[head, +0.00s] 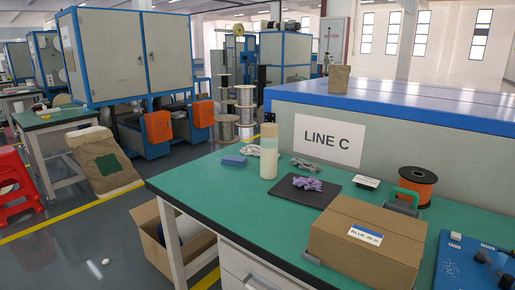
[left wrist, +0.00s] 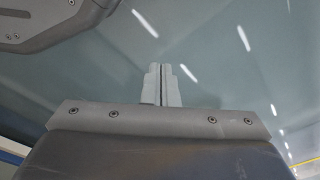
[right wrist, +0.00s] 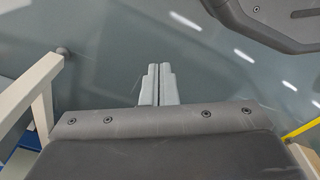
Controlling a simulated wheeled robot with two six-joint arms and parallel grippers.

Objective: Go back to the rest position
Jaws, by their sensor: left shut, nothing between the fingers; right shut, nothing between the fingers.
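My left gripper (left wrist: 162,84) shows in the left wrist view with its two grey fingers together and nothing between them. My right gripper (right wrist: 158,84) shows in the right wrist view, also with its fingers together and empty. Neither gripper nor arm shows in the head view.
A green-topped workbench (head: 225,175) stands ahead, with a cardboard box (head: 370,240), an orange spool (head: 414,186), a black mat (head: 305,197) and a pale cylinder (head: 269,155) on it. An open carton (head: 158,243) is on the floor beside it. A white-grey frame leg (right wrist: 40,85) shows left in the right wrist view.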

